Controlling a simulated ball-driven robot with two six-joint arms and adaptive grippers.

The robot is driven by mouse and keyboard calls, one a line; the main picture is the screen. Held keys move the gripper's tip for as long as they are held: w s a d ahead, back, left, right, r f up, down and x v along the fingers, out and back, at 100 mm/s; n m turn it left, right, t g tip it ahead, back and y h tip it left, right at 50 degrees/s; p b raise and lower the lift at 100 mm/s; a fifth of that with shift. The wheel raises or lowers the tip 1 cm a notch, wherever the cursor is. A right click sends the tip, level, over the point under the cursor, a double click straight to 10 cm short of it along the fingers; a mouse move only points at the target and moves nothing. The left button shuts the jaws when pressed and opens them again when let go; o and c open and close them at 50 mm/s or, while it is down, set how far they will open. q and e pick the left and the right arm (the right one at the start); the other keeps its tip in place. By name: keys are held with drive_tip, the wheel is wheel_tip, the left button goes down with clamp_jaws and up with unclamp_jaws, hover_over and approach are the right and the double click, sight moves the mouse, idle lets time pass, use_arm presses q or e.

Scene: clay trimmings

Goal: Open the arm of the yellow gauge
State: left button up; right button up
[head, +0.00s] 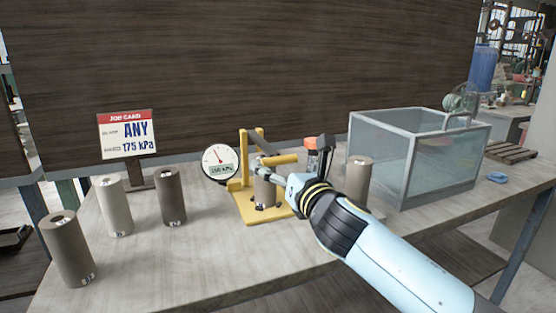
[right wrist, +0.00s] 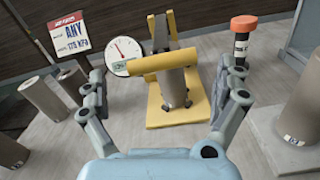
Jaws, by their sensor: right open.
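The yellow gauge (head: 249,213) stands mid-table with a round white dial (head: 221,162) on its left. A grey-brown clay cylinder (head: 262,191) stands upright on its base. The gauge's yellow bar (right wrist: 156,64) lies across the front near the cylinder's top in the right wrist view; whether it touches the cylinder I cannot tell. A dark strip (right wrist: 160,33) runs back from it between the yellow posts. My right gripper (right wrist: 163,105) is open and empty, facing the gauge, its fingers spread to either side of the bar. My left gripper is not in view.
Several clay cylinders (head: 171,197) stand at left before a job card (head: 127,135) reading "ANY" and "175 kPa". An orange-capped bottle (right wrist: 241,38) stands close right of the gauge. Another cylinder (head: 357,178) and a glass tank (head: 432,170) are further right.

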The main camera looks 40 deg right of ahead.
sight(281, 163)
drive_tip(key=x, duration=0.4)
